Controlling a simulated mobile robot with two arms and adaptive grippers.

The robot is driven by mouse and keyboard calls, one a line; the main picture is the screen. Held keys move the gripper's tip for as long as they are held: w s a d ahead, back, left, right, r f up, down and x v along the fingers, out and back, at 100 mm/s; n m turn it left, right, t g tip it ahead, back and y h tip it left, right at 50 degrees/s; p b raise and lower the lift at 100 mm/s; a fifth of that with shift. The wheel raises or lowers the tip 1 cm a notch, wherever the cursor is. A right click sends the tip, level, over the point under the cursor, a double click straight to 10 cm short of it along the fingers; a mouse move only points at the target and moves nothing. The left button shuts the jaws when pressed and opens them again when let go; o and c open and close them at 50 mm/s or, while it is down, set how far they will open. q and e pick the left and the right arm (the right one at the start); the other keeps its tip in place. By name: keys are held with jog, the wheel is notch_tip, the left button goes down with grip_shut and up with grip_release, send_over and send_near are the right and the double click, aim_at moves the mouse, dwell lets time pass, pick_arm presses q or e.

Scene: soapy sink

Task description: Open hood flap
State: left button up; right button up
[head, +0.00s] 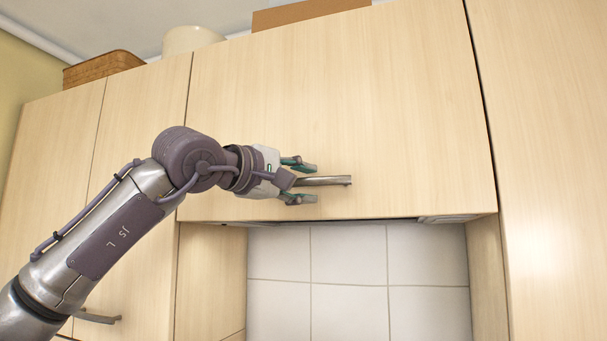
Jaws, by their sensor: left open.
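The hood flap (400,110) is a wide light-wood panel in the upper middle of the head view, and it looks closed. A metal bar handle (335,181) is fixed near its lower edge. My left gripper (308,183) is open at the left part of the handle, one finger above the bar and one below. The handle's left end is hidden by the gripper. I cannot tell whether the fingers touch the bar. My right gripper is not in view.
Tall cabinet doors flank the flap on the left (65,150) and right (550,160). Below the flap is a recess with white wall tiles (350,265). A wicker basket (103,68), a cream container (190,40) and a brown box (300,12) sit on top.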

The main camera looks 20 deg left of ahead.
pick_arm(q)
grip_shut()
dwell(0.3)
jog(key=shift+d+f, duration=0.15)
dwell(0.3)
